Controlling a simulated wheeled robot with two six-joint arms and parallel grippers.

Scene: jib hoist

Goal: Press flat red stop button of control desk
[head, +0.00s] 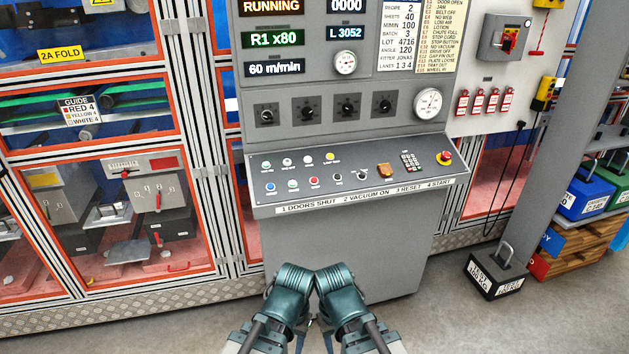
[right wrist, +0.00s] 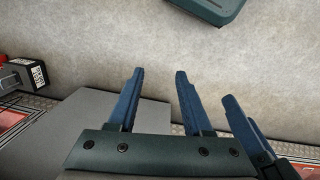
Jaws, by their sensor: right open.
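The control desk (head: 350,203) stands upright in the middle of the head view, with a sloped panel of buttons. A small flat red button (head: 314,181) sits in its lower row, between a whitish button and a black one; its label is too small to read. My two forearms meet low in front of the desk, and the grippers are mostly hidden under them. In the right wrist view my right gripper (right wrist: 160,72) is open and empty above the floor. One blue finger of my left gripper (right wrist: 240,122) shows close beside it; its jaw gap is not visible.
A red mushroom button (head: 445,157) on yellow sits at the desk's right end. An orange switch (head: 385,171) and a keypad (head: 411,161) are left of it. A black weight (head: 497,272) stands on the floor at right. The space above the desk panel is clear.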

